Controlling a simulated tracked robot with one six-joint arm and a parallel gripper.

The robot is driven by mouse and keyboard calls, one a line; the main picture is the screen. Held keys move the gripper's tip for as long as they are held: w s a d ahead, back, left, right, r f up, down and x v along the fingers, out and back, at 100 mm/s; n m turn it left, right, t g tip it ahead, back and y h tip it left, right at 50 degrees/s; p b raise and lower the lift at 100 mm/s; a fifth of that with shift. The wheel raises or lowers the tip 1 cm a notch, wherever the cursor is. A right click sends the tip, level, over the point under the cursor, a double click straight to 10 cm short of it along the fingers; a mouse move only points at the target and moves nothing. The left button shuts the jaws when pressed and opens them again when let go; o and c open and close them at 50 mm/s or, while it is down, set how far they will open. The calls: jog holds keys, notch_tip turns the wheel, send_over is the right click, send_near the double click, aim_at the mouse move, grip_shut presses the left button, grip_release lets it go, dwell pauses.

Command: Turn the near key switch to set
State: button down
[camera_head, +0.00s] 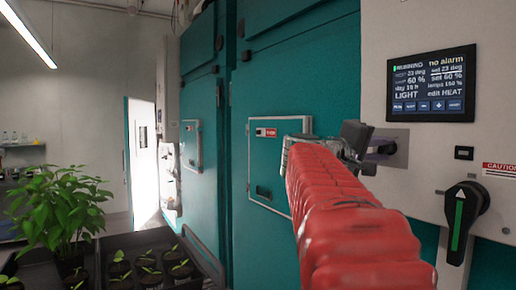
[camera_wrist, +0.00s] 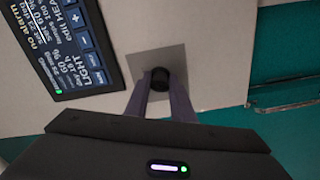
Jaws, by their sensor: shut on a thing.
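The near key switch is a dark round knob on a grey metal plate (camera_head: 402,150), set in the pale control panel below the display. In the wrist view the knob (camera_wrist: 160,74) stands out from its plate (camera_wrist: 172,55). My gripper (camera_wrist: 160,96) is shut on it, with one purplish finger on each side. In the head view my gripper (camera_head: 378,149) reaches the plate from the left, and my red-sleeved arm covers the area below. The knob's markings and the way it points cannot be read.
The display (camera_head: 432,83) reads "no alarm" and "LIGHT"; it also shows in the wrist view (camera_wrist: 65,40). Teal chamber doors (camera_head: 300,75) stand left. Potted seedlings (camera_head: 150,272) and a leafy plant (camera_head: 60,210) are lower left.

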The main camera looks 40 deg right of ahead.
jog(key=shift+d+f+m, duration=0.1)
jog(key=shift+f+m, duration=0.15)
jog(key=shift+m, duration=0.85)
jog(key=c, duration=1.5)
grip_release()
jog(key=shift+r, duration=0.1)
jog(key=shift+w+a, duration=0.1)
jog(key=shift+a, duration=0.45)
jog(key=shift+w+a, duration=0.35)
jog(key=shift+a, duration=1.75)
jog(key=shift+w+a, duration=0.3)
jog(key=shift+a, duration=1.8)
jog(key=shift+w+a, duration=0.35)
jog(key=shift+a, duration=1.75)
